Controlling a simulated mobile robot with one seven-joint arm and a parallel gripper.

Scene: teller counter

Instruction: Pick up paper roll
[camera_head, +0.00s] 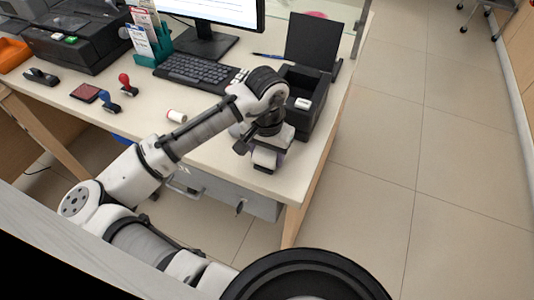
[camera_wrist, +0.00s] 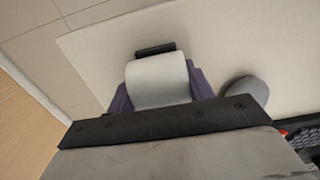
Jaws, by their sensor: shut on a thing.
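The white paper roll (camera_wrist: 158,80) sits between the purple-grey fingers of my gripper (camera_wrist: 160,90) in the wrist view. My gripper is shut on it. In the head view my gripper (camera_head: 266,152) is over the front right part of the counter, near its edge. The paper roll (camera_head: 264,160) shows as a small white patch at the gripper's lower end. Whether the roll touches the counter or hangs just above it is hard to tell. Part of the roll is hidden by my gripper.
A black printer-like box (camera_head: 303,110) stands just behind my gripper. A keyboard (camera_head: 190,73) and monitor stand farther back. A small white cylinder with a red end (camera_head: 177,116) lies left of the forearm. Stamps (camera_head: 128,85) are at left. A grey round object (camera_wrist: 247,91) is beside the gripper.

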